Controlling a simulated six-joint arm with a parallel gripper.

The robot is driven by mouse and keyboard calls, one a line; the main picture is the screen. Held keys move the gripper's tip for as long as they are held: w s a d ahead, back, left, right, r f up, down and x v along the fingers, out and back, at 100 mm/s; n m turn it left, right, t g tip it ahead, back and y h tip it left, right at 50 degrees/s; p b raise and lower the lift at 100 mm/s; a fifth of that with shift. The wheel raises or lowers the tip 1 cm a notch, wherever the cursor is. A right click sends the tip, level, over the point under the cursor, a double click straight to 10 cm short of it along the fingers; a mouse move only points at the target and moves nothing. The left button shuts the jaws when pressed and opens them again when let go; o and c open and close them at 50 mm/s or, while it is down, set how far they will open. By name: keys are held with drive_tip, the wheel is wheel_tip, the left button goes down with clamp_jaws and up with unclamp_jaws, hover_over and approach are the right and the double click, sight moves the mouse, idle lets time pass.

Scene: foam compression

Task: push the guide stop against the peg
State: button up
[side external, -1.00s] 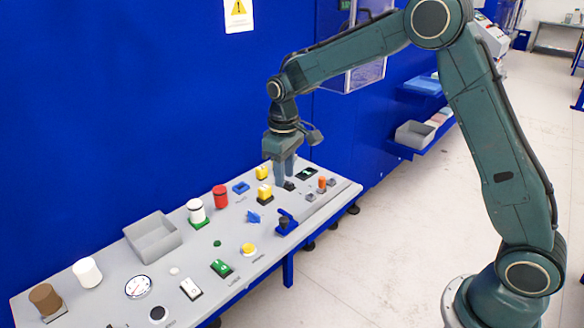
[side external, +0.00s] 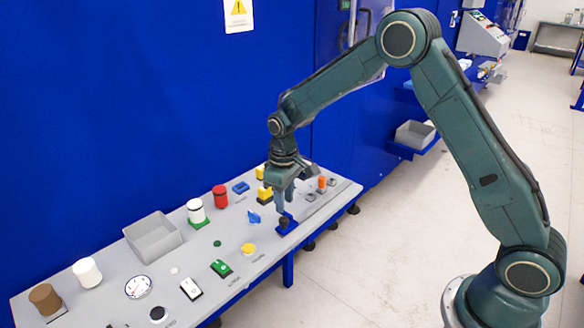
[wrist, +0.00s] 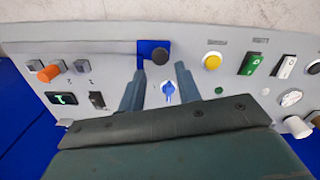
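A blue piece (side external: 288,229) with a black knob (side external: 284,221) sits at the near end of a straight slot in the grey panel; I take it to be the guide stop. In the wrist view the blue piece (wrist: 143,57) and knob (wrist: 160,56) show just beyond my fingertips. An orange peg (side external: 322,183) stands between small grey blocks, well apart from the blue piece; it is at the left in the wrist view (wrist: 49,73). My gripper (side external: 284,209) is open over the knob, its fingers (wrist: 160,66) spread wider than it. Contact cannot be told.
A blue turn knob (side external: 254,218) and a yellow button (side external: 248,249) are close by. A grey bin (side external: 153,238) is farther left. The slot's strip (side external: 325,201) towards the peg looks clear.

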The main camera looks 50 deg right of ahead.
sight(285, 219)
drive_tip(key=shift+f, duration=3.05)
clamp_jaws()
